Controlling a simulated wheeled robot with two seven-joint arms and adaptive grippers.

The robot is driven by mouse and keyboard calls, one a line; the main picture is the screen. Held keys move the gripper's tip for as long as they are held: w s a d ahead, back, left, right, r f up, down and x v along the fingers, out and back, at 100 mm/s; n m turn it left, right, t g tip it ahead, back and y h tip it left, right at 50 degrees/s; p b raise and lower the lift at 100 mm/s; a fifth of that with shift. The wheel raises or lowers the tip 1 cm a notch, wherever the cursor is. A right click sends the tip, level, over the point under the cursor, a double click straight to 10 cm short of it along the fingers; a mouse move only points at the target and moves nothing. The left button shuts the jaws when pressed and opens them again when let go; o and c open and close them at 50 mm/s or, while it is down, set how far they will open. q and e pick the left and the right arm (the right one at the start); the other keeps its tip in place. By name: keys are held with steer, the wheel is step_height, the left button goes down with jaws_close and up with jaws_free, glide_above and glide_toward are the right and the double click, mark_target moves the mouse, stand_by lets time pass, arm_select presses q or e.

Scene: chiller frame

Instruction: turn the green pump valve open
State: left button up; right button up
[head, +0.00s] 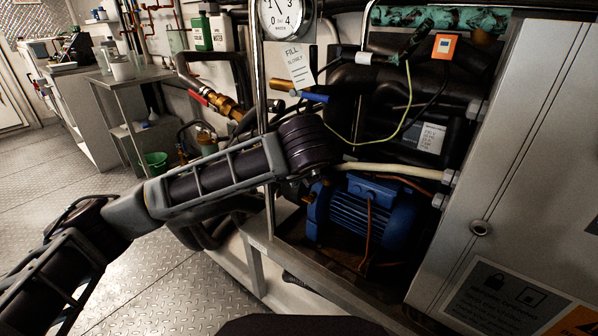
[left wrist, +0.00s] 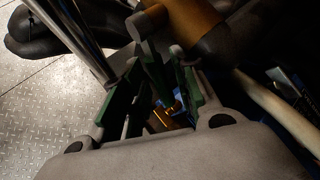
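In the left wrist view, a narrow green piece (left wrist: 154,72), apparently the lever of the green pump valve, stands between the fingers of my left gripper (left wrist: 162,88). The fingers are apart, one on each side of it, with dark gaps showing; whether either touches it I cannot tell. A brass-coloured part (left wrist: 164,118) and a bit of blue show deeper between the fingers. In the head view my left wrist hides the gripper and the green valve, above the left end of the blue pump motor (head: 364,212). My right gripper is in neither view.
A thin upright pole (head: 260,75) stands close beside my left wrist. A pale hose (head: 390,171) runs just right of it. A blue-handled lever (head: 313,97) and a red-handled brass valve (head: 222,103) sit above. A grey cabinet (head: 520,150) bounds the right; open floor (head: 150,270) lies left.

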arm_select(q)
steer(key=shift+r, duration=0.1)
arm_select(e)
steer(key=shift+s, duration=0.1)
arm_select(q)
steer(key=shift+d, duration=0.1)
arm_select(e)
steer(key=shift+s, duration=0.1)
arm_select(q)
steer(key=shift+w, duration=0.1)
steer(key=shift+t, duration=0.3)
